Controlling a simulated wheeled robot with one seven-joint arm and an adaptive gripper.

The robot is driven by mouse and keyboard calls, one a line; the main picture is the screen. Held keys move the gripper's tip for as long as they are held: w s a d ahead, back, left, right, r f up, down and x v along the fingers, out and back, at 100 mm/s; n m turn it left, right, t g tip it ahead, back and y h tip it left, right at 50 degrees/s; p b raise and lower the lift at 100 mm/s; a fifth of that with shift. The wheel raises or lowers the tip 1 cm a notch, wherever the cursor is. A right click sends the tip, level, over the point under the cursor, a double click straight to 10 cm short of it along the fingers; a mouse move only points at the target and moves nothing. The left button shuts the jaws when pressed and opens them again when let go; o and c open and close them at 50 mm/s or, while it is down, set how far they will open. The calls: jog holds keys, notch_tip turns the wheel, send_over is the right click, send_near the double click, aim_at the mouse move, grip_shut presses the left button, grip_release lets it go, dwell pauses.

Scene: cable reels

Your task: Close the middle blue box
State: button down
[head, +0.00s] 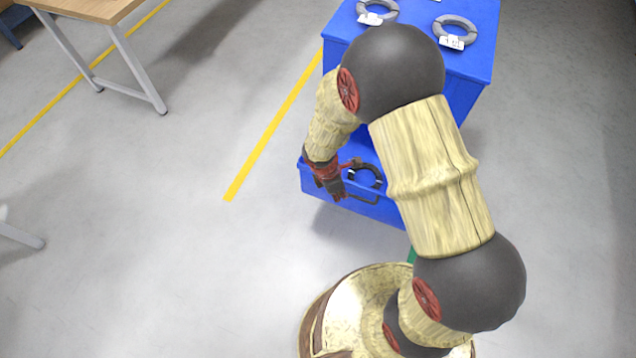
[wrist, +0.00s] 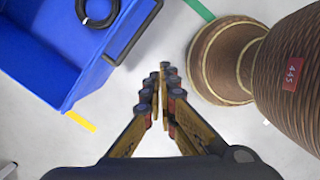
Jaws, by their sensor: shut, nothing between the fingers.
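A blue box (head: 382,208) stands pulled out like a drawer from the blue cabinet (head: 465,100). A dark cable ring (head: 365,174) lies inside it, and a dark bar handle (head: 363,201) is on its front. In the wrist view the open box (wrist: 45,62) fills the upper left, with its handle (wrist: 140,32) on the near face and the black cable ring (wrist: 98,12) inside. My gripper (head: 338,197) is shut and empty at the left part of the box front. In the wrist view its fingertips (wrist: 165,72) are over bare floor, apart from the handle. My arm hides part of the cabinet.
Two grey cable rings with white tags, left (head: 377,11) and right (head: 455,30), lie on the cabinet top. A wooden table (head: 95,8) stands at the upper left. The floor left of the box is clear, crossed by a yellow line (head: 270,132).

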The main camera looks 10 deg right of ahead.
jog(key=w+a+f+n+t+y, duration=0.1)
jog(key=w+a+f+n+t, duration=0.1)
jog(key=w+a+n, duration=0.6)
jog(key=w+d+f+n+b, duration=0.1)
jog(key=w+d+f+b, duration=0.3)
jog(key=d+f, duration=0.3)
notch_tip(320, 180, down, 2)
jog(key=shift+f+n+b, duration=0.15)
jog(key=shift+n+b, duration=0.25)
jog(key=shift+b, duration=0.45)
